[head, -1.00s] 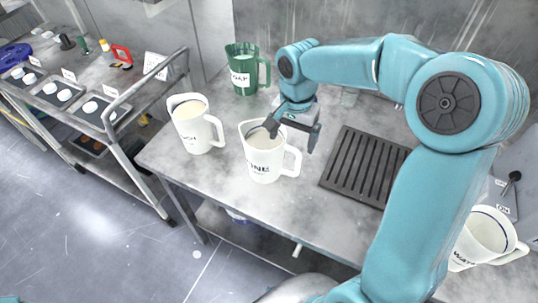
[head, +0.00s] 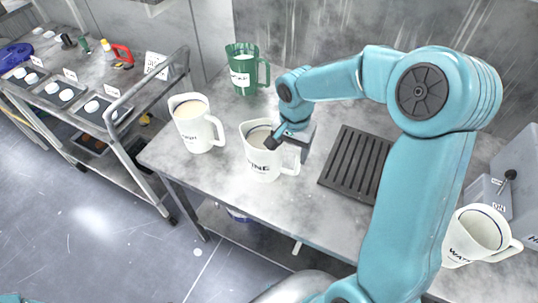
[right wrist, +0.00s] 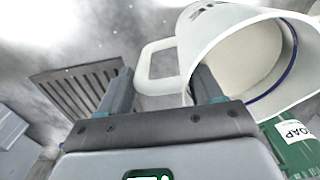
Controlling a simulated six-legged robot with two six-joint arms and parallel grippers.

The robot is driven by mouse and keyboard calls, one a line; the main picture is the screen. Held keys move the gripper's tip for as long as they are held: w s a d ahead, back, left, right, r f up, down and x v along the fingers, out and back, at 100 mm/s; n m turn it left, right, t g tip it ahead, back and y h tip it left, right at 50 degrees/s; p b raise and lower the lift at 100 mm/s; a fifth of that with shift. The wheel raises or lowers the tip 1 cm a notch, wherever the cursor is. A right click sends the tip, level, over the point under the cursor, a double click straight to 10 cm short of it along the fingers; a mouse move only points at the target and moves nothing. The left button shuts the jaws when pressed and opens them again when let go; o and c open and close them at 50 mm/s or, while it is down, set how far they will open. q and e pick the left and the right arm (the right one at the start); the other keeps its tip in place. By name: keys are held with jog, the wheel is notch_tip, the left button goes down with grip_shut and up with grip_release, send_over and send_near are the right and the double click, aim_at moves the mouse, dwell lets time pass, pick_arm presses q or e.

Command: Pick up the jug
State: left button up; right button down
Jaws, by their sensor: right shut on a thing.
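A white jug (head: 257,160) with a dark label ending in "INE" stands upright on the grey bench, pale liquid inside. My right gripper (head: 285,138) is at its rim and handle, coming from above right. My left gripper is not in view.
Another white jug (head: 196,127) stands close left, a green SOAP jug (head: 241,72) behind, and a white WATER jug (head: 477,236) at the far right. A dark slotted drain grate (head: 352,163) lies right of the held jug. A steel cart (head: 120,98) stands left.

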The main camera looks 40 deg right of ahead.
jog(key=shift+w+r, duration=0.15)
jog(key=shift+r, duration=0.15)
notch_tip(320, 180, up, 25)
jog(key=p, duration=0.6)
jog(key=shift+r, duration=0.2)
dwell(0.8)
jog(key=shift+s, duration=0.2)
